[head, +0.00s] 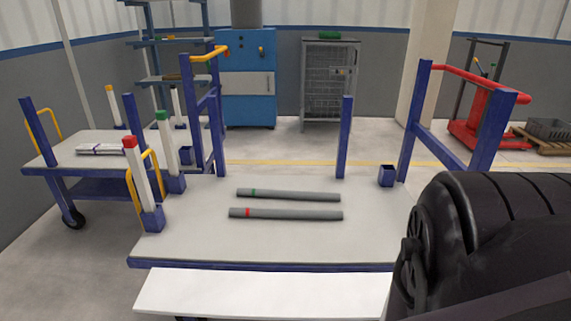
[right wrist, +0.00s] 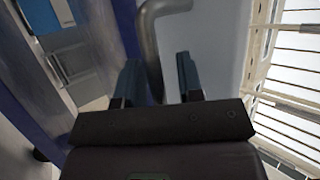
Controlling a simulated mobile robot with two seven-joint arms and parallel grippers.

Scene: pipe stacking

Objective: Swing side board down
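The side board, a long white panel (head: 262,293), lies along the front of the cart table (head: 300,240), just beyond its blue edge. A grey bent tube shows behind the fingers. My right gripper does not show in the head view, and my left gripper is in neither view.
A green-banded pipe (head: 288,195) and a red-banded pipe (head: 286,214) lie on the table. Posts with red (head: 142,180) and green (head: 166,148) tops stand at its left. Blue uprights rise at the back and right. A second cart (head: 60,155) stands left.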

